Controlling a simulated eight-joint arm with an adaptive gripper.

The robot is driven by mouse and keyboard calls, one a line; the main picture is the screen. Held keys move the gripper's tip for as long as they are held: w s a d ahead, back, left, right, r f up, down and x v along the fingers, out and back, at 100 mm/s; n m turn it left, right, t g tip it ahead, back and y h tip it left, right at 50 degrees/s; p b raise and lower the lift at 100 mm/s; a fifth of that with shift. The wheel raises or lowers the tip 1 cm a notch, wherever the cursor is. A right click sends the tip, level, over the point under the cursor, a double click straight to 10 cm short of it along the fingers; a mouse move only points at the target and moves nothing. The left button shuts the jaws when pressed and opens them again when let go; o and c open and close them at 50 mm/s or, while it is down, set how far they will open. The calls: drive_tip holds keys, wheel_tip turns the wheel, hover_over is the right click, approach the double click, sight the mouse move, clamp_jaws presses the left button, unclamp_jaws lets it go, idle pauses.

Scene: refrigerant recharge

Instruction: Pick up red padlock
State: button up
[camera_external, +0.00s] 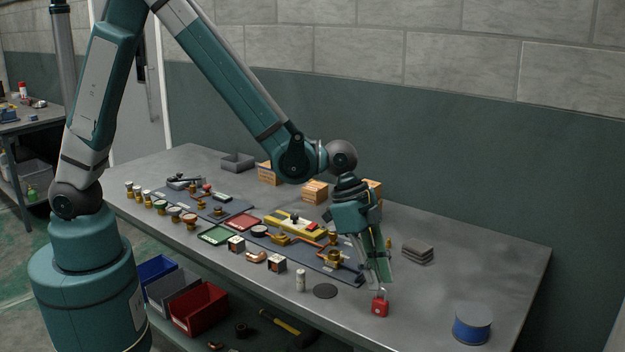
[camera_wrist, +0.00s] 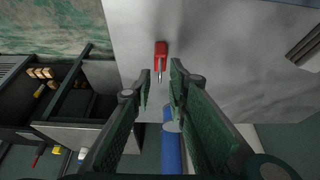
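The red padlock (camera_external: 380,307) stands on the grey table near its front edge, shackle up. In the wrist view the padlock (camera_wrist: 160,50) lies just beyond my fingertips, its metal shackle pointing toward the gap between them. My gripper (camera_external: 381,286) points down right at the padlock's top in the outside view. In the wrist view my gripper (camera_wrist: 161,74) has its two green fingers apart, with the shackle's end seen between or just below the tips. I cannot tell whether a finger touches it.
A blue spool (camera_external: 473,326) stands to the right of the padlock. A dark round disc (camera_external: 325,291) and a small white bottle (camera_external: 300,280) are to its left. Stacked grey pads (camera_external: 418,250) lie behind it. The valve board (camera_external: 320,262) is at left; the right table is mostly clear.

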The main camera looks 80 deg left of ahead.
sight(384, 299)
drive_tip(key=shift+x, duration=1.3)
drive_tip(key=shift+b+x, duration=0.3)
drive_tip(key=shift+x, duration=2.3)
drive_tip(key=shift+d+r, duration=0.1)
clamp_jaws()
